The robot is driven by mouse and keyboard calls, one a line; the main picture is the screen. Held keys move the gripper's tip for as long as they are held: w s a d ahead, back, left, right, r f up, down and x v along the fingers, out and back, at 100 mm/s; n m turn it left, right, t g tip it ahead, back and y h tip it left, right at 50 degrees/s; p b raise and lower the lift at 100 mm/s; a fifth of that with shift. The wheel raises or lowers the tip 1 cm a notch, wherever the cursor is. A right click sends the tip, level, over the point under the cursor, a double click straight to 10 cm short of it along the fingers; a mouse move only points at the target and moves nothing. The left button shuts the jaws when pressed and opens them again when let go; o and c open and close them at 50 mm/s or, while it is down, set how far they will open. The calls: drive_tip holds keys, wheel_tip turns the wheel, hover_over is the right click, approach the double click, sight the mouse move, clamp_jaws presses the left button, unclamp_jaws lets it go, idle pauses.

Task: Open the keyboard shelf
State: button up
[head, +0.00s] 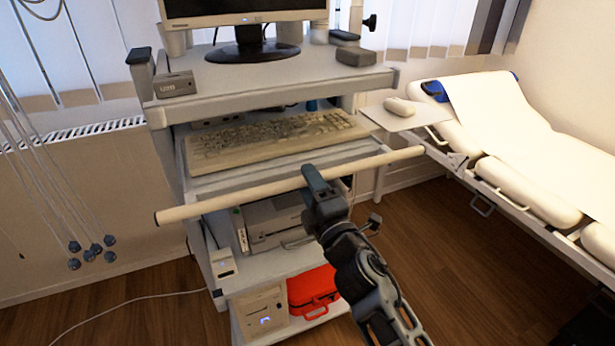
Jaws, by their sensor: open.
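The keyboard shelf (240,176) is the upper pull-out level of a grey cart, below the monitor level. A beige keyboard (275,138) lies on it. A long pale bar (235,193) runs across the shelf's front, from lower left to upper right. My gripper (313,174) is at the middle of this bar, reaching in from the lower right. A finger overlaps the bar in the picture; I cannot tell whether it touches. The jaws are open. The gripper hides a short part of the bar.
A monitor (245,12) stands on the cart's top. A small side tray (405,118) with a mouse (399,106) juts out at the right. A printer (272,222) and red case (313,290) sit lower. A bed (530,150) stands right. Wooden floor is clear between.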

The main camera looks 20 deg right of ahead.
drive_tip(key=shift+w+r, duration=0.1)
drive_tip(key=shift+w, duration=0.6)
drive_tip(key=shift+c, duration=0.4)
clamp_jaws()
